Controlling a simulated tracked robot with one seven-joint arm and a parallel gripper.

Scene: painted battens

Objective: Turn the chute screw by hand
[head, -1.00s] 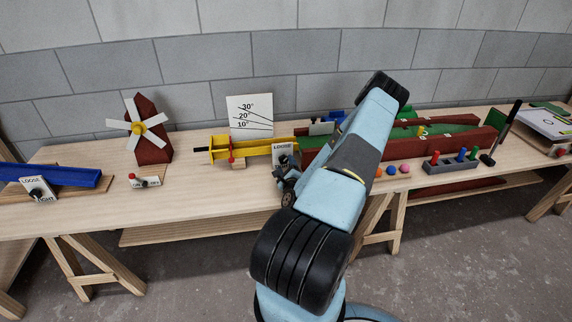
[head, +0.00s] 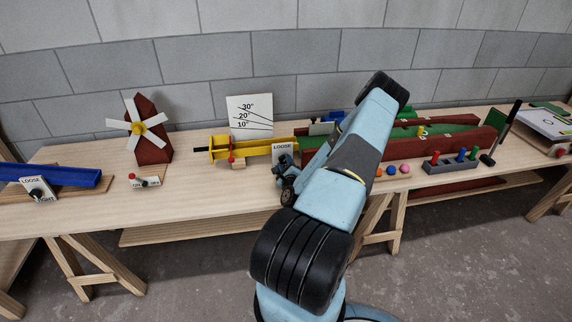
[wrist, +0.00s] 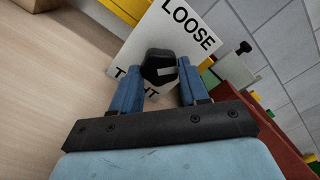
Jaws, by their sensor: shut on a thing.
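The chute screw has a black knob (wrist: 157,64) with a white pointer mark, in front of a white card (wrist: 188,35) lettered LOOSE and, partly covered, TIGHT. The pointer lies between the two words. My gripper (wrist: 158,80) is shut on the knob, one blue finger on each side. In the head view the card (head: 282,148) stands at the right end of the yellow chute (head: 252,150). My gripper (head: 287,180) is in front of it and partly hides the knob there. An angle board (head: 250,115) marked 10°, 20° and 30° stands behind the chute.
A blue chute (head: 75,178) with its own card and knob lies at far left. A windmill (head: 152,135) and a switch (head: 145,182) stand left of the yellow chute. Coloured balls (head: 391,170) and a peg block (head: 450,163) are to the right, beyond my arm.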

